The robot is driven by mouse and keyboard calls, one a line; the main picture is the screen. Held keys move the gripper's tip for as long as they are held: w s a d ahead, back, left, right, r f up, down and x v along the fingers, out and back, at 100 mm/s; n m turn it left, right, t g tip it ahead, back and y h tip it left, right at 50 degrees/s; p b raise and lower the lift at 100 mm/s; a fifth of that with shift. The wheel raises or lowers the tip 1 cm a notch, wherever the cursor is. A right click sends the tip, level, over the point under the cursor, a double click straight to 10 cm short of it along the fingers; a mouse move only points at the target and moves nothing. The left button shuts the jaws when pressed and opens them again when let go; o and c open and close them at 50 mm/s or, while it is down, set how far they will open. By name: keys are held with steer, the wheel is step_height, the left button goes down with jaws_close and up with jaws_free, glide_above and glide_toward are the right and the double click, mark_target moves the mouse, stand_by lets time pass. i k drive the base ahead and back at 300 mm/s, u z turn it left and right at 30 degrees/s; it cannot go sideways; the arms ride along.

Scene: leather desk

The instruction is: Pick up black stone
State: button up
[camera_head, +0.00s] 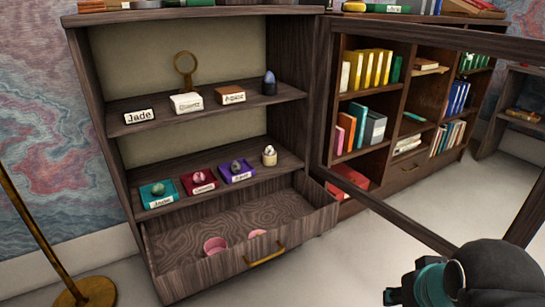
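A dark, blue-black egg-shaped stone (270,82) stands upright at the right end of the upper shelf (215,111). On the lower shelf, a dark grey stone (235,165) rests on a purple labelled stand, so I cannot tell for sure which is the black stone. My gripper (426,290) is at the bottom right, dark with teal parts, far from both stones. Its fingertips are not clear, and I cannot tell whether it is open or shut.
A wooden-framed cabinet door (395,208) stands open between my gripper and the shelves' right side. The drawer (196,268) below is pulled out, with pink objects inside. A bookcase (421,118) stands behind; a brass stand (87,290) is at left.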

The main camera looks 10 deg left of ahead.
mark_target(236, 166)
steer(key=z, duration=0.05)
steer(key=i, duration=1.05)
steer(key=u, duration=0.35)
